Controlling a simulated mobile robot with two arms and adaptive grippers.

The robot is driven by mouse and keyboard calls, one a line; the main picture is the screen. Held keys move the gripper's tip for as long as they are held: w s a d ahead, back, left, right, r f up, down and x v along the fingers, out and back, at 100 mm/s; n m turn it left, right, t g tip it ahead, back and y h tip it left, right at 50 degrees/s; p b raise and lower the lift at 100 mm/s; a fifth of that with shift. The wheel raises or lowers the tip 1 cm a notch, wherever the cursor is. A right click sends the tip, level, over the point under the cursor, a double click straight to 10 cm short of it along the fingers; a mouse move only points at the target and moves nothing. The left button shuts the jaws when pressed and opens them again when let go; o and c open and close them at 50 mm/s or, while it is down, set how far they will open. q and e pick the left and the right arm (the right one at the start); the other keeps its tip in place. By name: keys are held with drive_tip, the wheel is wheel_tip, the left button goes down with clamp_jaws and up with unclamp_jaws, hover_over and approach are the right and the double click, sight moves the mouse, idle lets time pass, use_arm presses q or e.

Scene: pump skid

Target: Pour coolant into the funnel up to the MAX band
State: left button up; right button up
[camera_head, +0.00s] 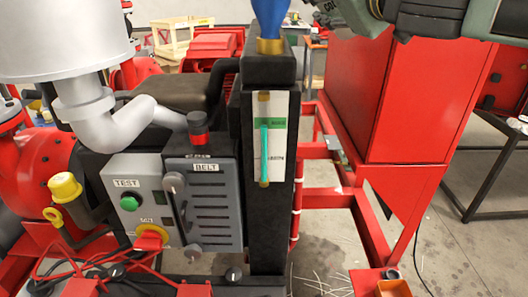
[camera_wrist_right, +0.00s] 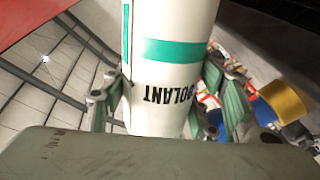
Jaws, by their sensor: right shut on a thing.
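The blue funnel (camera_head: 268,14) sits in a brass neck (camera_head: 270,46) on top of the black tank column (camera_head: 268,235). A sight tube (camera_head: 264,150) on the column's white plate holds teal liquid. Its top is about level with the green band (camera_head: 277,123); the band's small text is unclear. My right gripper (camera_wrist_right: 168,105) is shut on the white coolant bottle (camera_wrist_right: 172,75), which has a teal stripe and reads upside down in the wrist view. The bottle's mouth and any stream are hidden. My left gripper is out of view.
A grey belt panel (camera_head: 204,205) and a test box (camera_head: 132,200) stand left of the column. A large grey pipe (camera_head: 110,125) is at the left. A red cabinet (camera_head: 385,100) stands at the right. Red frame rails (camera_head: 345,165) run low between column and cabinet.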

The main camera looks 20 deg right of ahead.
drive_tip(key=shift+a, duration=0.1)
idle(0.3)
drive_tip(key=shift+f+m+b, duration=0.1)
drive_tip(key=shift+m+b, duration=0.4)
drive_tip(key=shift+m, duration=0.1)
drive_tip(key=shift+d+m+b, duration=0.45)
drive_tip(key=shift+m+b, duration=0.4)
drive_tip(key=shift+m, duration=0.35)
drive_tip(key=shift+d+m+b, duration=0.15)
drive_tip(key=shift+m+b, duration=0.15)
drive_tip(key=shift+m, duration=0.3)
drive_tip(key=shift+d+r+m, duration=0.15)
drive_tip(key=shift+r+m, duration=0.15)
drive_tip(key=shift+m, duration=0.3)
